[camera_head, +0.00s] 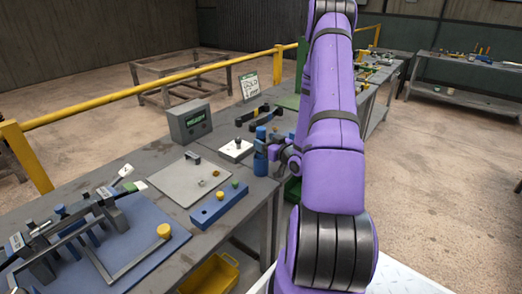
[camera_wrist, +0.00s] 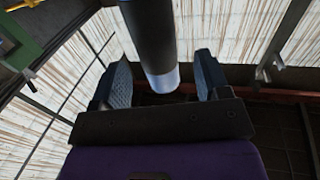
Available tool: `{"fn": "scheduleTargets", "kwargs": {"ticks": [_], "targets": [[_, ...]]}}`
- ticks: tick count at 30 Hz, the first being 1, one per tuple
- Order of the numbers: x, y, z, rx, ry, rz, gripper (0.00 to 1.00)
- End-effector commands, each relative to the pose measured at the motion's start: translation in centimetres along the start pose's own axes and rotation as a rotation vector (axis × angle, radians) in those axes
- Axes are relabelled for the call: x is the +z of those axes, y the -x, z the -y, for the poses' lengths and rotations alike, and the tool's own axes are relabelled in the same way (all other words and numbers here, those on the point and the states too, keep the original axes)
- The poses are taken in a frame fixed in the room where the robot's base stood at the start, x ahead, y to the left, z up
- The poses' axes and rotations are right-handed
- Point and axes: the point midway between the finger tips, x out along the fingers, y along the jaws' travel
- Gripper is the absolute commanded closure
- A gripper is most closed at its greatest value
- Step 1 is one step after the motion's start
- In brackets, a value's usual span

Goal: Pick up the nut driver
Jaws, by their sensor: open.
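My gripper (camera_wrist: 162,82) is open in the wrist view, with one dark blue finger on each side. A dark cylinder with a pale blue-grey end (camera_wrist: 158,45) comes down from the top edge into the space between the fingers. It looks like the nut driver, but its full shape is cut off. Gaps show beside it, and I see no finger closed on it. In the head view my gripper (camera_head: 268,150) is by the bench's right edge, at an upright blue and dark piece (camera_head: 260,133). The fingers and this piece are hard to tell apart there.
The grey bench holds a blue block with coloured knobs (camera_head: 219,205), a pale plate (camera_head: 180,178), a grey display box (camera_head: 189,123) and a blue mat with a fixture (camera_head: 150,215). A yellow bin (camera_head: 212,275) is below. A yellow rail (camera_head: 150,87) runs behind.

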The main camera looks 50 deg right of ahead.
Motion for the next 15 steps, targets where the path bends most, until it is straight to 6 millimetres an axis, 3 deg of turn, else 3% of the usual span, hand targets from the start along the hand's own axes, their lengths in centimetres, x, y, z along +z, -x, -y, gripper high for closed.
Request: {"fn": "scheduleTargets", "kwargs": {"ticks": [10,15], "targets": [[0.0,-4.2,-0.1,-0.001,0.0,-0.001,0.31],[0.0,-5.0,-0.1,0.0,0.0,-0.001,0.31]]}}
